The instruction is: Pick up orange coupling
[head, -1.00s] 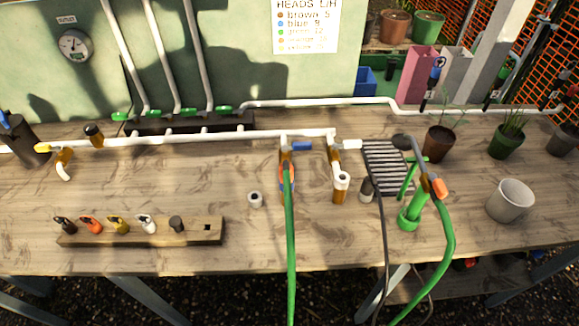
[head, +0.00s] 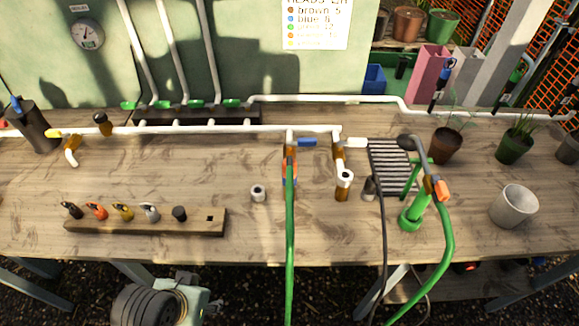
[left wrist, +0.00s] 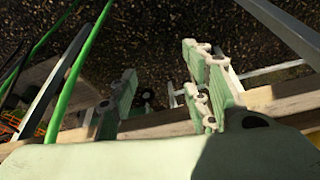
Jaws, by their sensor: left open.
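The orange coupling (head: 97,210) stands in the wooden rack (head: 145,223) on the left front of the bench, between a dark brown one (head: 71,210) and a yellow one (head: 123,212). My left gripper (left wrist: 165,88) is open and empty in the left wrist view, with its pale green fingers spread over the bench edge and the gravel. In the head view only a part of my left arm shows at the bottom left, below the bench front; the fingers cannot be made out there. The orange coupling cannot be made out in the left wrist view. My right gripper is in no view.
The rack also holds a grey piece (head: 150,211) and a black plug (head: 180,213). A white ring (head: 258,193) stands right of the rack. A green hose (head: 290,240) hangs over the front edge. White pipework (head: 220,130) runs behind the rack. Bare wood lies between.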

